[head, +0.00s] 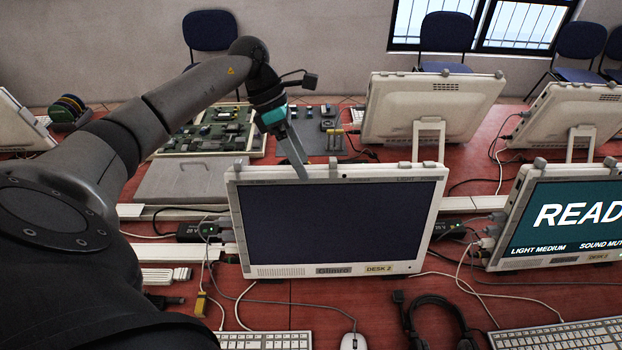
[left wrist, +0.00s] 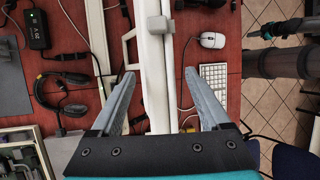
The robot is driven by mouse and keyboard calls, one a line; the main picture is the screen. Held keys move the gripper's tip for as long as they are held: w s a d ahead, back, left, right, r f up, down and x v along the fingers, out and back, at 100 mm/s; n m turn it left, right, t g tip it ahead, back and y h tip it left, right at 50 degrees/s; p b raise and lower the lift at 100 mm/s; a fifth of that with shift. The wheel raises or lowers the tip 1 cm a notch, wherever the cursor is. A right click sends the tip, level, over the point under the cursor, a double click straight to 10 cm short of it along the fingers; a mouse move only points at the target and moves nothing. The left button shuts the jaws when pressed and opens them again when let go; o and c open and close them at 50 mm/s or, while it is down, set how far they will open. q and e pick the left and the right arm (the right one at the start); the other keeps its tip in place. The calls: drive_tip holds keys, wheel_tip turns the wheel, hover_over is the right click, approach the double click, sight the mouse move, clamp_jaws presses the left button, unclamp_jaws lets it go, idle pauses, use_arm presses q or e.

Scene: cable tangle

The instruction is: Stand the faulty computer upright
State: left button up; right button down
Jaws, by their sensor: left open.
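The faulty computer (head: 335,222) is a beige all-in-one with a blank dark screen and a "DESK 2" label. Its lower edge is at the red desk and its screen faces me; I cannot tell its exact lean. My left gripper (head: 297,163) comes down over its top edge, with one finger in front of the screen. In the left wrist view the open fingers (left wrist: 160,85) stand on either side of the computer's pale top edge (left wrist: 155,60), with gaps showing. The computer's back is hidden in the head view. What looks like my right gripper (left wrist: 262,35) shows small at the right edge.
A computer reading "READ" (head: 575,215) stands to the right, and another (head: 430,108) shows its back behind. A keyboard (head: 265,341), mouse (head: 353,341) and headset (head: 435,318) lie in front. Cables cross the desk. Circuit boards (head: 215,130) lie at the back left.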

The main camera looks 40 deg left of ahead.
sight(311, 180)
use_arm(q)
drive_tip(key=x, duration=0.6)
drive_tip(key=shift+c, duration=0.2)
clamp_jaws()
idle(0.4)
drive_tip(key=shift+r, duration=0.1)
idle(0.6)
